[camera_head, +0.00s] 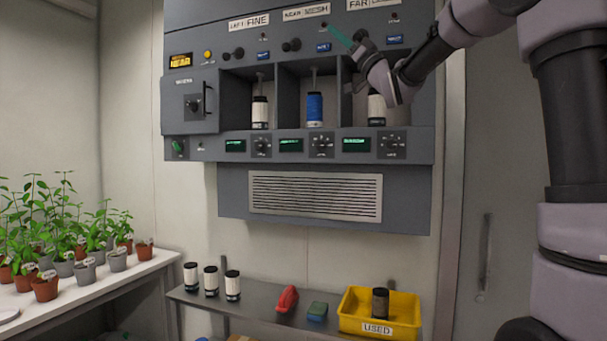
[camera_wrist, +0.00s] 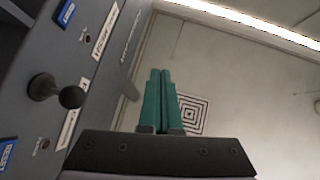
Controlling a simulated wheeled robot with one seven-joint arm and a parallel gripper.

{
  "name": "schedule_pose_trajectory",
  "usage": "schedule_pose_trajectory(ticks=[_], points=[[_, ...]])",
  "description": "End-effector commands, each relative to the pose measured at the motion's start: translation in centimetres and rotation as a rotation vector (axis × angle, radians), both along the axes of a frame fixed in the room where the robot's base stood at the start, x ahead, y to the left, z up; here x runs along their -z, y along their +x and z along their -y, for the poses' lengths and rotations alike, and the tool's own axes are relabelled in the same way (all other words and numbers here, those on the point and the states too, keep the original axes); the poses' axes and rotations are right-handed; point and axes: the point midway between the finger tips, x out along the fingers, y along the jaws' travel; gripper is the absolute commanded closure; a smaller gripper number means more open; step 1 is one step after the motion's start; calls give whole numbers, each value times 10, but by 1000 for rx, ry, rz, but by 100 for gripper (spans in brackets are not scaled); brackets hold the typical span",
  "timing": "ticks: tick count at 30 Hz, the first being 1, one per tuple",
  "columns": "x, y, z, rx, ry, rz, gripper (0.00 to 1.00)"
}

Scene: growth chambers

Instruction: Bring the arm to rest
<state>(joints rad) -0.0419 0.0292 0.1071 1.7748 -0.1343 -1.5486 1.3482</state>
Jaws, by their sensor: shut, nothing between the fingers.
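My gripper (camera_head: 332,30) is raised in front of the upper right part of the grey wall cabinet (camera_head: 228,190), near the "FAR" label (camera_head: 372,4). Its teal fingers point up and to the left in the head view. In the wrist view my gripper (camera_wrist: 160,72) shows both green fingers side by side, shut and empty. My arm comes in from the right edge and partly hides the right bay, where a white and black canister (camera_head: 376,108) stands.
The other bays hold a white-black canister (camera_head: 260,112) and a blue one (camera_head: 314,108). Black knobs (camera_wrist: 58,92) stick out beside my gripper.

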Motion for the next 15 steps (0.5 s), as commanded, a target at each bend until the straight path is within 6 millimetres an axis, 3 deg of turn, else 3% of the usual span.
schedule_pose_trajectory(ticks=[8,11,15], points=[[13,11,44,239,32,-215,100],[33,12,71,366,31,-348,100],[86,1,114,554,0,-596,100]])
